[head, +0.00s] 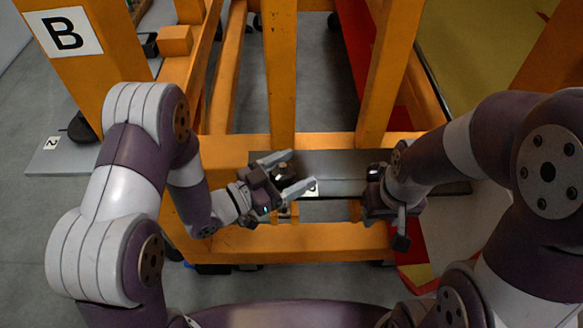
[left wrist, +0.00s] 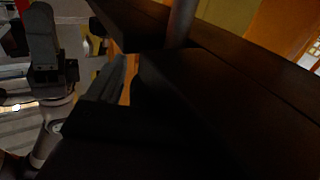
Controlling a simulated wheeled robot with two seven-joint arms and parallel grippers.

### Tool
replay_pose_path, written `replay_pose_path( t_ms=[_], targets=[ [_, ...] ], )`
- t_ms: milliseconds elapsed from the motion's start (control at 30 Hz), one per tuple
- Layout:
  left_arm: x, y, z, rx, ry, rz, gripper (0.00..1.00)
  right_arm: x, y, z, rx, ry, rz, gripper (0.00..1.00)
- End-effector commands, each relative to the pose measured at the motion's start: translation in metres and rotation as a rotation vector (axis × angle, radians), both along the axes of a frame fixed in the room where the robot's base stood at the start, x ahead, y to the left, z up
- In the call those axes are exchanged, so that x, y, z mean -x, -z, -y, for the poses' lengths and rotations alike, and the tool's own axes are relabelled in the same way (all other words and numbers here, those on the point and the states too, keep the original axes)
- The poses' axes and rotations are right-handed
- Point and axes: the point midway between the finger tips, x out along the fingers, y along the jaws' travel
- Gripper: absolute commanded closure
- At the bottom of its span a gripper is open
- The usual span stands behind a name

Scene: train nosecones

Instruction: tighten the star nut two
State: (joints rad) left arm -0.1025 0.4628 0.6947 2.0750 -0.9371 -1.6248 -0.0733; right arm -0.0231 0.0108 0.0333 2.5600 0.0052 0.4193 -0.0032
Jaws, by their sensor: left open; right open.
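My left gripper (head: 300,169) is open, with its two pale fingers spread and pointing right over the grey metal plate (head: 340,160) of the orange frame. A small dark knob-like part (head: 285,171) shows between the fingers; it may be a star nut, but I cannot tell, nor whether the fingers touch it. My right gripper (head: 390,212) is open near the right part of the plate, and I see nothing held in it. In the left wrist view, large dark shapes fill most of the picture and no star nut can be made out.
Orange beams (head: 285,75) rise behind the plate, and a front crossbeam (head: 300,240) runs below it. A post at the left carries a "B" sign (head: 66,32). Grey floor (head: 325,90) shows between the beams.

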Motion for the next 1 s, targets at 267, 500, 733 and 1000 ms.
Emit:
replay_pose_path(
  t_ms=[267, 500, 733, 1000],
  targets=[
    [-0.0002, 0.0001, -0.0003, 0.000, -0.001, 0.000, 0.53, 0.0000, 0.0002, 0.0000, 0.000, 0.000, 0.000, 0.57],
    [-0.0001, 0.0001, -0.0005, 0.000, 0.003, 0.000, 0.72, 0.0001, 0.0004, 0.0000, 0.000, 0.000, 0.000, 0.57],
    [0.0002, 0.0004, -0.0003, 0.000, 0.067, 0.001, 0.72, 0.0000, 0.0025, 0.0000, 0.000, 0.000, 0.000, 0.57],
    [0.0033, 0.0009, 0.0009, -0.002, 0.264, 0.003, 0.72, 0.0000, 0.0067, 0.0000, 0.000, 0.000, 0.000, 0.57]
  ],
)
